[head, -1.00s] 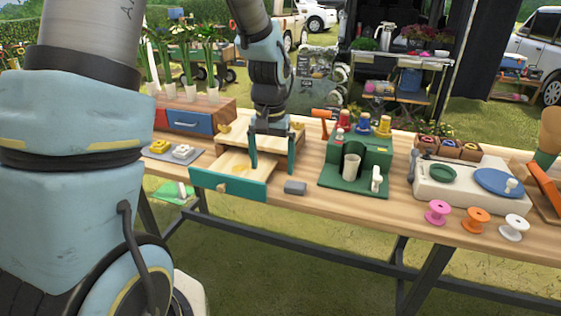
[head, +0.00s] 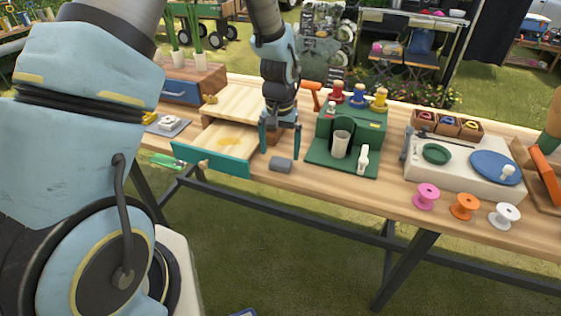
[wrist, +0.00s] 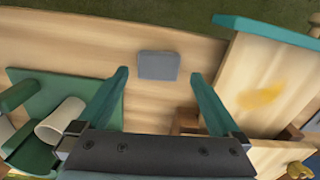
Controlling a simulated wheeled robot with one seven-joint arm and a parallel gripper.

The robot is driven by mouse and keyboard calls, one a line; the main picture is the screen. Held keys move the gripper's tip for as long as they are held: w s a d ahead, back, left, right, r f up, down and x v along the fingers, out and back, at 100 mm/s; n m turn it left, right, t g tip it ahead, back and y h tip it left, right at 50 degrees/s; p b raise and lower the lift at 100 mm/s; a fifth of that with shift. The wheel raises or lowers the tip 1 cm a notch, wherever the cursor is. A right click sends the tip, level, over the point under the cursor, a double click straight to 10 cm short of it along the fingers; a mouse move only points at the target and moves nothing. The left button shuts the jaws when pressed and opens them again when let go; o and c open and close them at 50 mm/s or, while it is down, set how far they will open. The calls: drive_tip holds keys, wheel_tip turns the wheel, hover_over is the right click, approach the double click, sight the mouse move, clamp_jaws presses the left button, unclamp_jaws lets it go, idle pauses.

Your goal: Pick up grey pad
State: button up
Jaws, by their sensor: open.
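The grey pad (head: 281,164) is a small grey block lying on the wooden table near its front edge. It sits between the open drawer and the green stand. In the wrist view the pad (wrist: 158,66) lies ahead of the fingertips, roughly centred between them, with bare wood around it. My gripper (head: 281,150) is open and empty, its two teal fingers pointing down above and just behind the pad. In the wrist view my gripper (wrist: 163,80) shows both fingers spread wider than the pad, with nothing between them.
The pulled-out drawer with teal front (head: 212,160) stands close on the left. The green stand (head: 350,150) with a pale cylinder is close on the right. Pink, orange and white spools (head: 465,206) line the front edge further right.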

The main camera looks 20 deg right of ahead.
sight(281, 161)
drive_tip(key=shift+d+f+p, duration=0.15)
drive_tip(key=shift+f+p, duration=0.3)
drive_tip(key=shift+f, duration=1.25)
drive_tip(key=shift+c, duration=0.2)
drive_tip(key=c, duration=1.2)
wheel_tip(281, 161, up, 10)
drive_tip(key=b, duration=0.2)
drive_tip(key=shift+b, duration=0.35)
